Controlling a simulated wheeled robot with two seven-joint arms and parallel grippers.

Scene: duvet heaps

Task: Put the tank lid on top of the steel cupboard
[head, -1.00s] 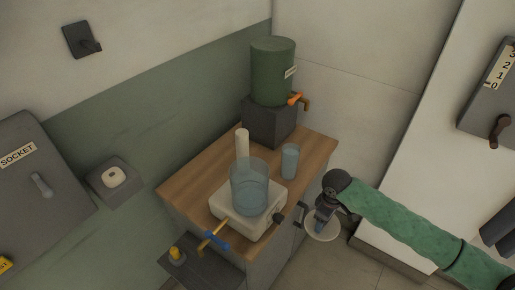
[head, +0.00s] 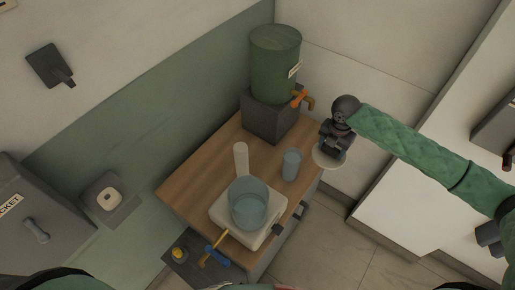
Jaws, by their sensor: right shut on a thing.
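A green tank (head: 275,66) with an orange-handled tap stands on a dark block at the back of the wooden top. A clear vessel (head: 248,206) stands on a white base (head: 268,228) at the front. I cannot tell for certain which unit is the steel cupboard. My left gripper is out of view.
A bluish glass (head: 291,165) and a white cylinder (head: 241,158) stand on the wooden top. A large white unit (head: 400,205) is at the right. Floor (head: 335,225) shows between the cabinet and the white unit.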

